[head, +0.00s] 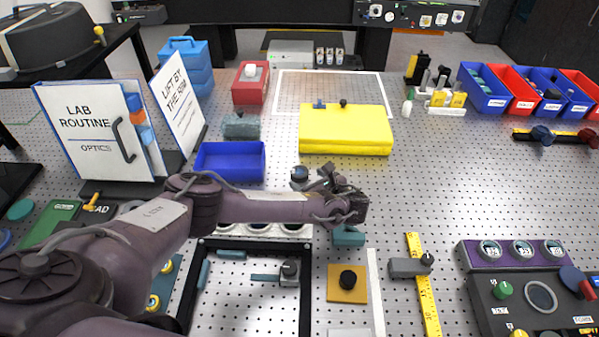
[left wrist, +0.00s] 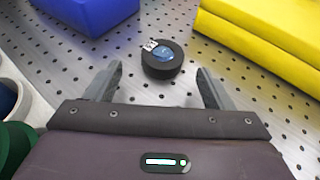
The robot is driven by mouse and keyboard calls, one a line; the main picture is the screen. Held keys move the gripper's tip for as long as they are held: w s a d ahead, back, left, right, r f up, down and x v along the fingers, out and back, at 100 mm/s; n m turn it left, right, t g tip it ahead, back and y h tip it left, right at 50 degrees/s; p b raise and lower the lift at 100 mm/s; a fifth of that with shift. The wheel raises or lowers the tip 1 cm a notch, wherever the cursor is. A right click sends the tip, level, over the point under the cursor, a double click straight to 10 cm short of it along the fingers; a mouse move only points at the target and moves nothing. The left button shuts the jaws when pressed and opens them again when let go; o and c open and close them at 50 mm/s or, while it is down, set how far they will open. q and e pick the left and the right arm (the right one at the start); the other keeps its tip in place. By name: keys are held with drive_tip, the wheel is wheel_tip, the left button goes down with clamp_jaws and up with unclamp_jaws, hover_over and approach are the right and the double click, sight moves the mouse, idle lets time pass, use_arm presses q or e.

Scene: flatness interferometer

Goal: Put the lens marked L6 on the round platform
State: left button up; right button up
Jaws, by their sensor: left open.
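A lens in a thick black ring with blue glass (left wrist: 162,60) lies on the perforated table in the left wrist view. It bears a small white tag that I cannot read with certainty. It also shows in the head view (head: 300,174), between the blue bin and the yellow block. My left gripper (left wrist: 160,75) is open and empty; the lens lies just beyond and between its fingertips, apart from both. In the head view the left gripper (head: 322,183) is partly hidden by its own wrist. A round grey disc (head: 541,296) on the dark console may be the round platform.
The blue bin (head: 230,162) and the yellow block (head: 345,131) flank the lens. Round white holders (head: 258,229) sit along the far edge of a black frame (head: 308,310), partly behind my left arm. The table right of the yellow block is largely clear.

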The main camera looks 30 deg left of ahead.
sight(302, 174)
use_arm(q)
drive_tip(key=x, duration=0.4)
drive_tip(key=shift+w+f+p, duration=0.1)
drive_tip(key=shift+w+p, duration=0.05)
drive_tip(key=shift+p, duration=0.2)
drive_tip(key=c, duration=1.1)
drive_tip(key=shift+o, duration=0.2)
